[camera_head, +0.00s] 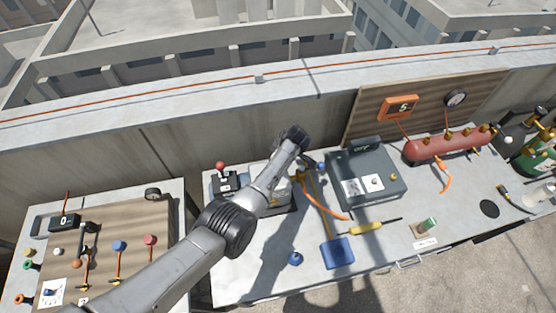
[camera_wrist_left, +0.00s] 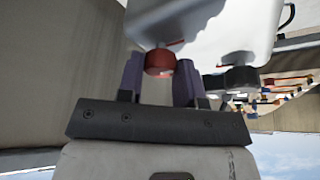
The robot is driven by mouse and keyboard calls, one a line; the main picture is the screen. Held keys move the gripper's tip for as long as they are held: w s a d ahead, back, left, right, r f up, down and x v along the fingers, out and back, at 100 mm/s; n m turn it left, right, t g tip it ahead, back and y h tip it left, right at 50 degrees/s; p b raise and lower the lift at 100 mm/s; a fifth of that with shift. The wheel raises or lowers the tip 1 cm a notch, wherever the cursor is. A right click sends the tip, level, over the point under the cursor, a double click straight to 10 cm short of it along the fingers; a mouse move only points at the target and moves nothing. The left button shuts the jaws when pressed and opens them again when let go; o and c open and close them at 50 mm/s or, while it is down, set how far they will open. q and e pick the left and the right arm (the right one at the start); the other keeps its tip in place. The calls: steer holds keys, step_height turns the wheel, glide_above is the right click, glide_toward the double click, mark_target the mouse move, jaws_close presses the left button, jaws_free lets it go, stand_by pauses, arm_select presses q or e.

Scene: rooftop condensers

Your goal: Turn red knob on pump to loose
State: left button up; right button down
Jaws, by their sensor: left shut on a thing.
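The red knob (camera_wrist_left: 160,62) sits on the light grey body of the pump (camera_wrist_left: 215,25) in the left wrist view. My left gripper (camera_wrist_left: 159,72) has one finger on each side of the red knob and is shut on it. A black knob (camera_wrist_left: 240,77) is just to the right of the gripper. In the head view my left arm crosses the middle bench and covers much of the pump (camera_head: 254,171); the red knob and the fingertips are hidden there. My right gripper is in neither view.
A black box with a red ball lever (camera_head: 221,166) stands left of the pump. A grey case (camera_head: 365,175), yellow screwdriver (camera_head: 367,228), blue-ended tool (camera_head: 337,252) and red cylinder (camera_head: 447,146) are to the right. A wall runs behind the bench.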

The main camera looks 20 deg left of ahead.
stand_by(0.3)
arm_select(q)
steer(key=o, duration=0.9)
steer(key=shift+o, duration=0.2)
steer(key=v, duration=1.4)
steer(key=shift+p, duration=0.45)
steer(key=shift+a, duration=0.15)
